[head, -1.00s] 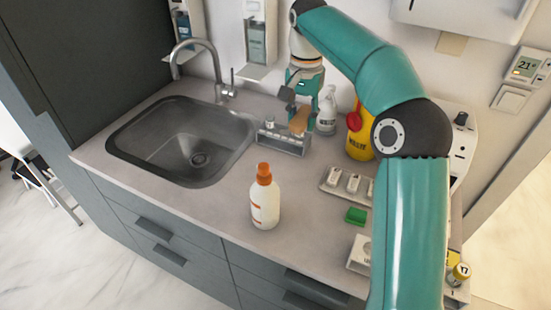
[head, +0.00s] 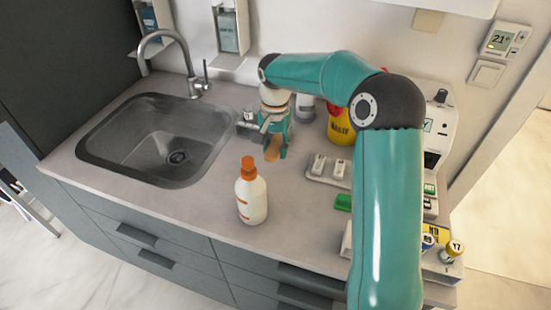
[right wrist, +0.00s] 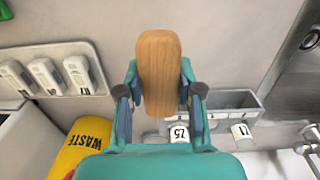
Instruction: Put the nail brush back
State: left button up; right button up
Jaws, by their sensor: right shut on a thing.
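The nail brush (head: 272,150), with an oblong light-brown wooden body, is held in my right gripper (head: 277,143) above the counter, behind the orange-capped bottle. In the right wrist view the brush (right wrist: 159,70) sits upright in the picture between the two fingers of my right gripper (right wrist: 159,92), which are shut on it. Its bristles are not visible. A grey compartment rack (right wrist: 246,100) lies beyond the brush there, with small labelled vials by it. In the head view my gripper and arm mostly hide this rack. My left gripper is not in view.
A white bottle with an orange cap (head: 252,200) stands near the counter front. The sink (head: 150,140) is at left. Counter between bottle and gripper is clear.

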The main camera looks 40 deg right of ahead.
aim_at(275, 146)
jog(key=shift+f, duration=2.4)
jog(key=o, duration=1.1)
jog(key=shift+f, duration=0.1)
notch_tip(275, 146, up, 12)
jog(key=shift+r, duration=0.15)
